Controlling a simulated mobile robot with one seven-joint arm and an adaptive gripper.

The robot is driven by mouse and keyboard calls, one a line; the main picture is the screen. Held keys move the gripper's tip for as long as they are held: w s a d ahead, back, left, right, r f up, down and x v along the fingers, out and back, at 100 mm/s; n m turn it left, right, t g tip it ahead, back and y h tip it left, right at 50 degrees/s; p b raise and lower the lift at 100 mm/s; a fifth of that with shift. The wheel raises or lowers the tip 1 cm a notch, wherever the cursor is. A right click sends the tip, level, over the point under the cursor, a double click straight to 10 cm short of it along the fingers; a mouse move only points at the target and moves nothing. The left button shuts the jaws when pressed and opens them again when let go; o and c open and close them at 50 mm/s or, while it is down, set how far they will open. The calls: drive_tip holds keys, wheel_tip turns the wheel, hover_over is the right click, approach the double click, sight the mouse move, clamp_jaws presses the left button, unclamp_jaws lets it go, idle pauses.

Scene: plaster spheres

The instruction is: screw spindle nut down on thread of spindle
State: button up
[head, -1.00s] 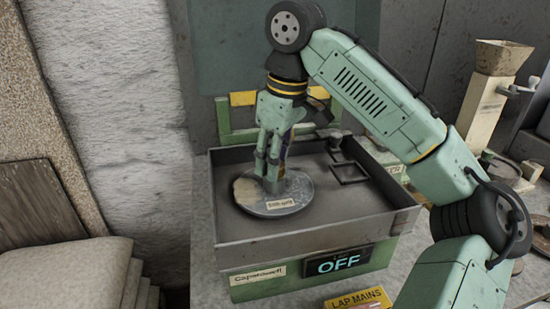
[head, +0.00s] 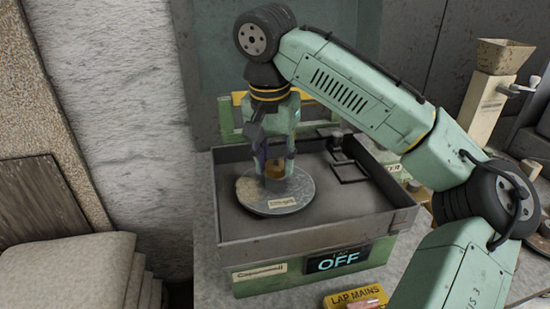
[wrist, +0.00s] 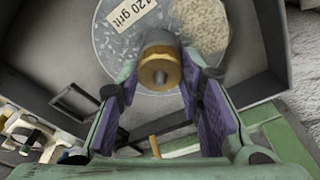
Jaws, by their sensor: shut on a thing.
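The spindle nut (wrist: 149,72) is a brass-coloured ring, seen from above in the wrist view. It also shows as a small brass patch low between my fingers in the head view (head: 274,169). The small round end of the spindle (wrist: 160,77) shows in the nut's centre; its thread cannot be made out. My gripper (head: 275,160) points straight down over the middle of a round grey lap disc (head: 302,191). Its purple-padded fingers are shut on the nut from both sides. How far down the nut sits is hard to tell.
The disc lies in a grey square tub (head: 225,215) with raised walls. A dark bracket (head: 347,165) stands at the tub's back right.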

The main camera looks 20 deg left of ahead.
drive_tip(key=shift+w+d+r+m, duration=0.1)
drive_tip(key=shift+w+d+m, duration=0.05)
drive_tip(key=shift+m, duration=0.45)
drive_tip(key=o, duration=1)
drive_tip(key=shift+d, duration=0.15)
drive_tip(key=shift+o, duration=1.1)
drive_tip(key=shift+c, duration=1.4)
